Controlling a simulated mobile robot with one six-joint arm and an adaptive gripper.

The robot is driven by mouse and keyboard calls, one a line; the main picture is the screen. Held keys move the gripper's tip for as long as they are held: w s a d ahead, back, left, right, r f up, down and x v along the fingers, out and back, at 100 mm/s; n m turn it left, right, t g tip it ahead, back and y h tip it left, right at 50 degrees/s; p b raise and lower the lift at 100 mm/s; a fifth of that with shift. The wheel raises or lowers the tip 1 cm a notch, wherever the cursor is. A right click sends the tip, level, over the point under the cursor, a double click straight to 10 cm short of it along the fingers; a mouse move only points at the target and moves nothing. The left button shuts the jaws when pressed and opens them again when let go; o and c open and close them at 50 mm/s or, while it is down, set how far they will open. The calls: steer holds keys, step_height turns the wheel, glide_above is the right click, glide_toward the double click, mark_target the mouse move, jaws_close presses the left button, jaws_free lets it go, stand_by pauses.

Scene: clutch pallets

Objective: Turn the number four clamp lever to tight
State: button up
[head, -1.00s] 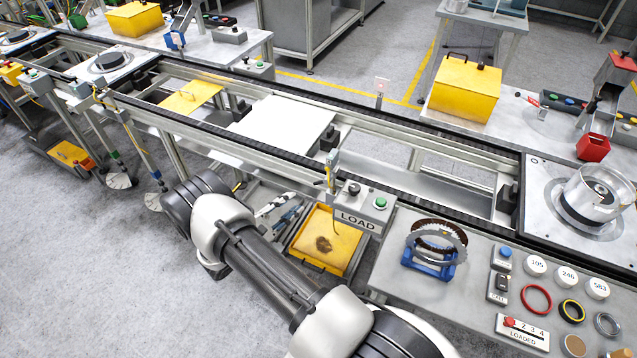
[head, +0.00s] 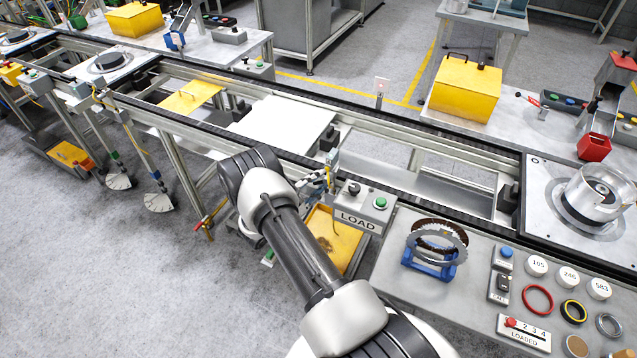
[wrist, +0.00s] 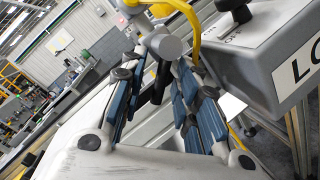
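My gripper (wrist: 168,62) shows in the wrist view with its two blue-padded fingers apart. A grey round-ended fitting (wrist: 166,45) and a dark handle (wrist: 158,82) show at and between the fingertips; I cannot tell whether the fingers touch them. In the head view my gripper (head: 318,181) is beside the post left of the LOAD box (head: 362,205), partly hidden by my arm. I see no number four marking on any lever, so I cannot tell whether the dark handle is that clamp lever.
The LOAD box also fills the upper right of the wrist view (wrist: 275,50), close to the fingers. A yellow cable (wrist: 196,30) runs beside the fingertips. The conveyor rail (head: 430,150) lies behind. A yellow tray (head: 345,245) is below. The floor at left is open.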

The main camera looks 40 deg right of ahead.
steer(key=shift+c, duration=0.5)
steer(key=shift+f, duration=0.1)
steer(key=c, duration=0.5)
jaws_close()
